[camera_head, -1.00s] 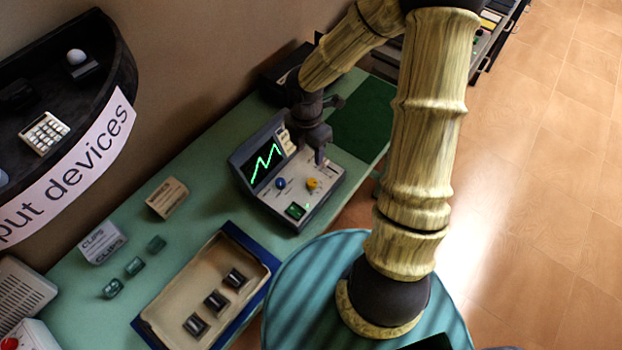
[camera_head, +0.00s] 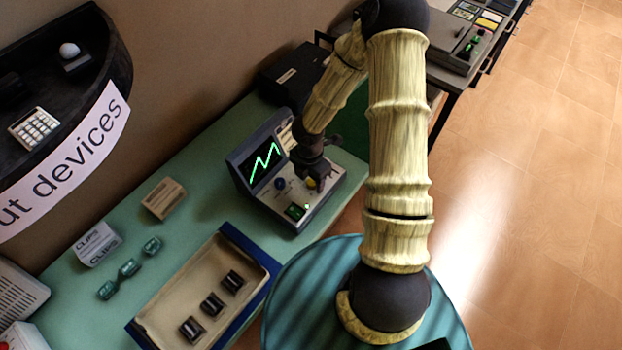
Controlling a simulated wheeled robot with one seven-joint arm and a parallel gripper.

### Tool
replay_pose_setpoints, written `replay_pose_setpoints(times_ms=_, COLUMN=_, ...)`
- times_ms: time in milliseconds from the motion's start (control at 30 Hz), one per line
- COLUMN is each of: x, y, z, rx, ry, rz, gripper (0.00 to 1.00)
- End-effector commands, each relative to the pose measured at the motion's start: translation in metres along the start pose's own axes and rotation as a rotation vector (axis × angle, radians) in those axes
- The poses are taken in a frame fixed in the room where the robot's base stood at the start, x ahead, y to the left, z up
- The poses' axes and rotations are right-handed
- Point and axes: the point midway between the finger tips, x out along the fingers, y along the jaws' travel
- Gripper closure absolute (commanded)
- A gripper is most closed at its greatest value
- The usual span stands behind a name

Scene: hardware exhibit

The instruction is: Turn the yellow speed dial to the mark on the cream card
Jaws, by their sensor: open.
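The yellow speed dial (camera_head: 311,183) is on the sloping front panel of a grey device (camera_head: 290,217). My gripper (camera_head: 315,182) is directly over the dial, its dark fingers reaching down around or beside it. The fingers partly hide the dial, and I cannot tell whether they touch it. The gripper is open. A cream card (camera_head: 285,136) stands at the back of the device beside the screen, partly covered by my arm; no mark on it is readable here.
A tray (camera_head: 163,304) with several black clips, teal clips (camera_head: 130,268) and small boxes (camera_head: 163,198) lie to the left on the green table.

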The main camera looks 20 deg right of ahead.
Motion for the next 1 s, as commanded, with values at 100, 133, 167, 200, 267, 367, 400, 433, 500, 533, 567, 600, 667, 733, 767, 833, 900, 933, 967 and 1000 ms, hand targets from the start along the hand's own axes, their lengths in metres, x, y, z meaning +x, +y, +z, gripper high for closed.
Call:
replay_pose_setpoints(times_ms=100, x=-0.0004, y=0.0000, z=0.0000, rx=0.000, ry=0.000, rz=0.000, gripper=0.50)
replay_pose_setpoints(times_ms=133, x=-0.0004, y=0.0000, z=0.0000, rx=0.000, ry=0.000, rz=0.000, gripper=0.50)
replay_pose_setpoints(times_ms=167, x=-0.0004, y=0.0000, z=0.0000, rx=0.000, ry=0.000, rz=0.000, gripper=0.52)
replay_pose_setpoints(times_ms=200, x=-0.0005, y=0.0000, z=0.0001, rx=0.000, ry=0.000, rz=0.000, gripper=0.60)
replay_pose_setpoints(times_ms=267, x=-0.0005, y=0.0000, z=0.0000, rx=0.000, ry=0.000, rz=0.000, gripper=0.72)
replay_pose_setpoints(times_ms=367, x=-0.0005, y=-0.0001, z=0.0000, rx=0.000, ry=0.000, rz=0.000, gripper=0.91)
replay_pose_setpoints(times_ms=400, x=-0.0006, y=-0.0001, z=0.0000, rx=0.000, ry=0.000, rz=0.000, gripper=0.95)
replay_pose_setpoints(times_ms=433, x=-0.0006, y=-0.0001, z=0.0000, rx=0.000, ry=0.000, rz=0.000, gripper=0.95)
replay_pose_setpoints(times_ms=500, x=-0.0006, y=-0.0001, z=0.0000, rx=0.001, ry=0.000, rz=0.000, gripper=0.95)
replay_pose_setpoints(times_ms=533, x=-0.0006, y=-0.0001, z=0.0000, rx=0.003, ry=0.000, rz=0.000, gripper=0.95)
replay_pose_setpoints(times_ms=567, x=-0.0006, y=0.0000, z=0.0000, rx=0.005, ry=0.000, rz=0.000, gripper=0.95)
replay_pose_setpoints(times_ms=600, x=-0.0005, y=0.0000, z=-0.0001, rx=0.008, ry=0.000, rz=0.000, gripper=0.95)
replay_pose_setpoints(times_ms=667, x=-0.0004, y=0.0002, z=-0.0002, rx=0.017, ry=0.001, rz=0.000, gripper=0.95)
replay_pose_setpoints(times_ms=733, x=-0.0002, y=0.0004, z=-0.0003, rx=0.032, ry=0.002, rz=0.000, gripper=0.95)
replay_pose_setpoints(times_ms=767, x=-0.0002, y=0.0005, z=-0.0002, rx=0.041, ry=0.002, rz=0.001, gripper=0.95)
replay_pose_setpoints(times_ms=833, x=0.0000, y=0.0004, z=0.0001, rx=0.070, ry=0.002, rz=0.000, gripper=0.95)
replay_pose_setpoints(times_ms=900, x=0.0000, y=0.0006, z=0.0004, rx=0.102, ry=0.003, rz=0.001, gripper=0.95)
replay_pose_setpoints(times_ms=933, x=0.0001, y=0.0008, z=0.0003, rx=0.120, ry=0.005, rz=0.001, gripper=0.95)
replay_pose_setpoints(times_ms=967, x=0.0002, y=0.0010, z=0.0002, rx=0.137, ry=0.006, rz=0.002, gripper=0.95)
replay_pose_setpoints(times_ms=1000, x=0.0004, y=0.0010, z=0.0002, rx=0.163, ry=0.007, rz=0.001, gripper=0.95)
